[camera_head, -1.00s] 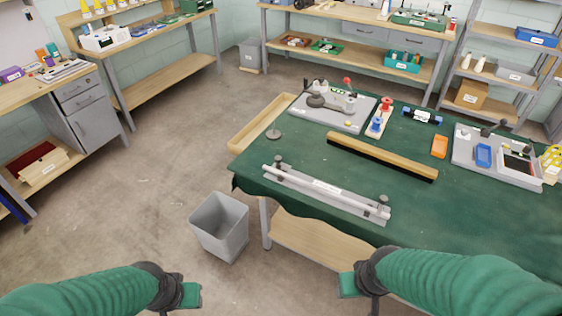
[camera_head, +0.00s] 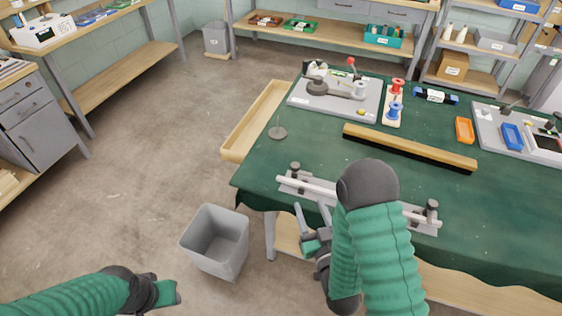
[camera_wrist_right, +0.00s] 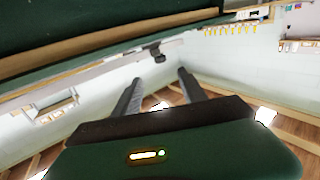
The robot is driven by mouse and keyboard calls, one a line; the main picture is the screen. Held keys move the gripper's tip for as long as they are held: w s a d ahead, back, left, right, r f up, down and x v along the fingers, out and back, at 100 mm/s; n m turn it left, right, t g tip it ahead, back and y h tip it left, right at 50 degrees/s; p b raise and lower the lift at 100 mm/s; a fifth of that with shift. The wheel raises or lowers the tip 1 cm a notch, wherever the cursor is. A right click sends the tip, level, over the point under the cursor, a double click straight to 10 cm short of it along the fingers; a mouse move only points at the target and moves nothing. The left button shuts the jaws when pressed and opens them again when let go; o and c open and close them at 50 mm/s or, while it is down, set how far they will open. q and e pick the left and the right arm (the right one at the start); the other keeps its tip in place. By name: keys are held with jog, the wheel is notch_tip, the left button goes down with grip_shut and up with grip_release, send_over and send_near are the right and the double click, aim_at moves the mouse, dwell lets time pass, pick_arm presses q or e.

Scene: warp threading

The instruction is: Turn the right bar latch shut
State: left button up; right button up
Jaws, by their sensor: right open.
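The bar fixture is a grey plate (camera_head: 425,226) on the green table's front edge, with a pale bar (camera_head: 312,185) lying along it. The right bar latch (camera_head: 432,207) is a dark knob at its right end; the left latch (camera_head: 295,168) is at the other. My right gripper (camera_head: 311,208) is open and empty, in front of the fixture's left half, apart from the right latch. My right arm hides the fixture's middle. In the right wrist view the open fingers (camera_wrist_right: 159,77) point toward a dark knob (camera_wrist_right: 156,52); I cannot tell which latch. My left gripper (camera_head: 168,292) is low at left.
A long brush-like wooden strip (camera_head: 408,148) lies behind the fixture. Spools (camera_head: 395,100) and a grey board (camera_head: 335,108) stand farther back. A grey bin (camera_head: 217,242) stands on the floor left of the table. Green cloth right of the fixture is clear.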

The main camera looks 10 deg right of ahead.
aim_at(296, 170)
jog(key=w, duration=0.4)
jog(key=w+b, duration=0.1)
jog(key=w, duration=0.3)
jog(key=w+b, duration=0.1)
jog(key=w, duration=0.3)
jog(key=shift+w+a+r, duration=0.3)
jog(key=w, duration=0.2)
jog(key=shift+w+d, duration=0.25)
jog(key=shift+w, duration=0.05)
jog(key=shift+w+d+f, duration=0.15)
jog(key=shift+w+d, duration=0.15)
jog(key=shift+w, duration=0.15)
jog(key=shift+a, duration=0.25)
jog(key=shift+c, duration=2.1)
jog(key=shift+a, duration=0.1)
jog(key=shift+c, duration=1.2)
pick_arm(q)
jog(key=shift+s+d+f, duration=0.2)
jog(key=shift+s+f, duration=0.05)
jog(key=shift+f, duration=0.25)
jog(key=shift+s+d+f, duration=0.15)
jog(key=shift+s+f, duration=0.05)
jog(key=shift+f, duration=0.3)
pick_arm(e)
grip_shut()
